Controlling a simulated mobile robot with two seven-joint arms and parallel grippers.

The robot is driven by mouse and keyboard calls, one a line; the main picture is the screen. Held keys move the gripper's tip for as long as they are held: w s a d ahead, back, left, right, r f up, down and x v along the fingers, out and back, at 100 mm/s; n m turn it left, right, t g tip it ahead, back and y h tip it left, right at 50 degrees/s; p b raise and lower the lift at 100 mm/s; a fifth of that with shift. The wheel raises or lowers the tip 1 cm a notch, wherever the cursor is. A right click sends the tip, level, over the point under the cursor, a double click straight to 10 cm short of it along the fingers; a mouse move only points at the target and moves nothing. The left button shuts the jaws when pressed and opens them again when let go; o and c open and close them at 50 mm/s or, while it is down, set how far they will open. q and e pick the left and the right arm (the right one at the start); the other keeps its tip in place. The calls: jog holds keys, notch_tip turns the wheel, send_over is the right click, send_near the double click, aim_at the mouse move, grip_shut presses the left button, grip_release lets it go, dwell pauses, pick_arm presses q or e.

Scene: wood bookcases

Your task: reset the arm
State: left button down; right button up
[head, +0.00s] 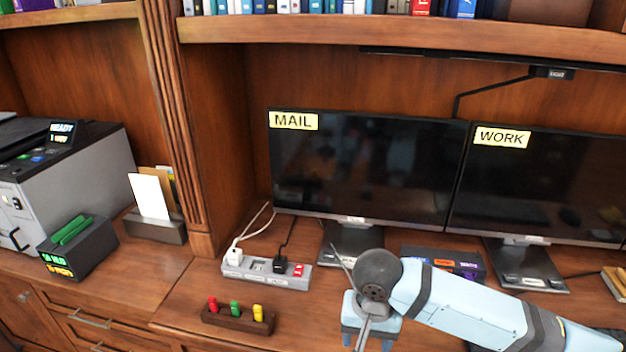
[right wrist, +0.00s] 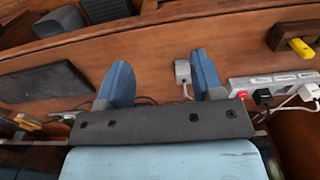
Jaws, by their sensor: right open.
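My right arm comes in from the right in the head view, light blue with a dark grey joint. My right gripper (head: 368,338) hangs at its end, pointing down over the desk (head: 190,318). In the right wrist view its two blue fingers (right wrist: 160,82) stand apart with nothing held between them. My left arm and left gripper do not show.
A power strip (head: 266,272) with plugs and a dark wooden block (head: 238,319) with red, green and yellow pegs lie left of the gripper. Two monitors marked MAIL (head: 365,165) and WORK (head: 545,185) stand behind. A printer (head: 75,170) is far left.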

jog(key=s+a+f+n+t+y, duration=0.3)
jog(key=s+a+f+t+y, duration=0.15)
jog(key=a+f+y, duration=0.35)
jog(key=s+d+f+n+t+h, duration=0.1)
jog(key=s+d+f+t+h, duration=0.15)
jog(key=s+d+f, duration=0.4)
jog(key=s+d+f+t+h, duration=0.2)
jog(key=s+d+f+t, duration=0.15)
jog(key=d, duration=0.55)
pick_arm(q)
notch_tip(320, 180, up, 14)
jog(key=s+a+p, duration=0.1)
jog(key=p, duration=1.5)
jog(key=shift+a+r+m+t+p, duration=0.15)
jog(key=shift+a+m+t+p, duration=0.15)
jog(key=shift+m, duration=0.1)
pick_arm(e)
notch_tip(320, 180, up, 14)
jog(key=s+d+n, duration=0.1)
jog(key=d, duration=0.1)
jog(key=shift+s+d+f, duration=0.2)
jog(key=shift+s+d, duration=0.05)
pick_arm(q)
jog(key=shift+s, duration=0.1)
pick_arm(e)
jog(key=shift+t, duration=0.25)
